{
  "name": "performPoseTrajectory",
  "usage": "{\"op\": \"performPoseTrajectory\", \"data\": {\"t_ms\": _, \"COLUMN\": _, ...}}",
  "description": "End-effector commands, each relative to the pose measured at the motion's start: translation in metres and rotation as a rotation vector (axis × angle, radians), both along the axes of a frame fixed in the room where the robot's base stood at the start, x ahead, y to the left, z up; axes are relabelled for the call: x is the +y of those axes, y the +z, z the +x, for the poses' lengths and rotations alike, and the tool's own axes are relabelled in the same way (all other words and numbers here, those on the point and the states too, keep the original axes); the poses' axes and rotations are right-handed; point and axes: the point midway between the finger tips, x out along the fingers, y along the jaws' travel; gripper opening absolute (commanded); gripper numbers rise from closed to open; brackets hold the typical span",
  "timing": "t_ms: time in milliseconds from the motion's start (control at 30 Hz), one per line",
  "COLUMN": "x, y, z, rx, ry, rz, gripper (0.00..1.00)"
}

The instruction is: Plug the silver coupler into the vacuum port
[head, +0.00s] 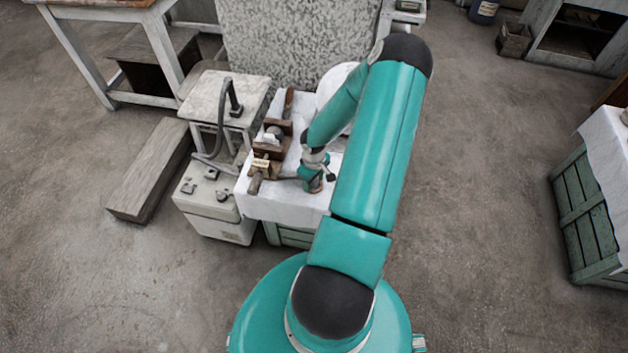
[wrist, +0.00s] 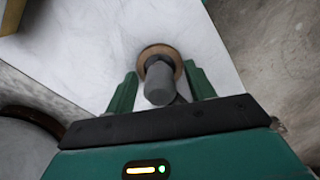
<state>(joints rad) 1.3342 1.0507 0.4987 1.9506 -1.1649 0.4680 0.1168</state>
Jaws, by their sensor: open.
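My gripper (wrist: 160,70) is open in the wrist view, its two green fingers on either side of a grey cylinder. This cylinder (wrist: 158,86), which looks like the silver coupler, stands at a round brown base (wrist: 160,55) on white cloth. A gap shows beside each finger, so it is not clamped. In the head view my gripper (head: 312,181) is low over the right part of the cloth-covered stand, and the coupler cannot be made out there. A pale machine box (head: 215,205) with small fittings on top stands left of it; I cannot tell which fitting is the vacuum port.
Wooden blocks and tools (head: 270,150) lie on the white cloth (head: 285,205) left of my gripper. A grey hose (head: 219,125) arches up beside a small stool (head: 215,92). A speckled slab (head: 295,40) stands behind.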

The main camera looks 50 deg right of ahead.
Motion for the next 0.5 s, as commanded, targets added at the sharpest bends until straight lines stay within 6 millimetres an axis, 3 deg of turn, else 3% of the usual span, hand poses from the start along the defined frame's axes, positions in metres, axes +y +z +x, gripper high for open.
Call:
{"op": "performPoseTrajectory", "data": {"t_ms": 133, "x": 0.0, "y": 0.0002, "z": -0.0001, "rx": 0.0, "ry": 0.0, "rz": 0.0, "gripper": 0.54}}
{"op": "performPoseTrajectory", "data": {"t_ms": 400, "x": 0.0001, "y": 0.0003, "z": -0.0003, "rx": 0.001, "ry": 0.0, "rz": 0.0, "gripper": 0.04}}
{"op": "performPoseTrajectory", "data": {"t_ms": 500, "x": 0.0, "y": 0.0005, "z": -0.0002, "rx": 0.001, "ry": 0.0, "rz": 0.0, "gripper": 0.04}}
